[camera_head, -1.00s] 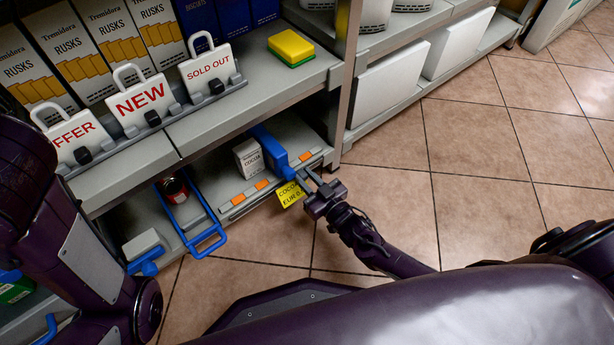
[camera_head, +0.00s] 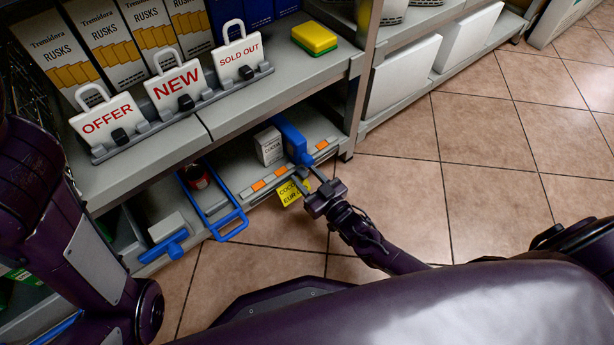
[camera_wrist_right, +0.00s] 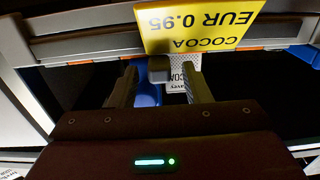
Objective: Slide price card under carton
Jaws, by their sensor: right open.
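The yellow price card (camera_head: 291,191), reading COCOA EUR, hangs at the front edge of the lower shelf. In the right wrist view the card (camera_wrist_right: 200,28) shows upside down, reading EUR 0.95. The small white cocoa carton (camera_head: 268,146) stands upright on the lower shelf behind it; in the wrist view the carton (camera_wrist_right: 181,75) is mostly hidden below the card. My right gripper (camera_head: 313,183) is at the card's right side. Its fingers (camera_wrist_right: 161,82) are apart, with a small grey block between their tips at the card's edge. My left gripper is out of view.
A blue divider (camera_head: 291,139) stands right of the carton. The upper shelf (camera_head: 245,108) overhangs, with OFFER, NEW and SOLD OUT signs. The tiled floor (camera_head: 480,150) at right is clear.

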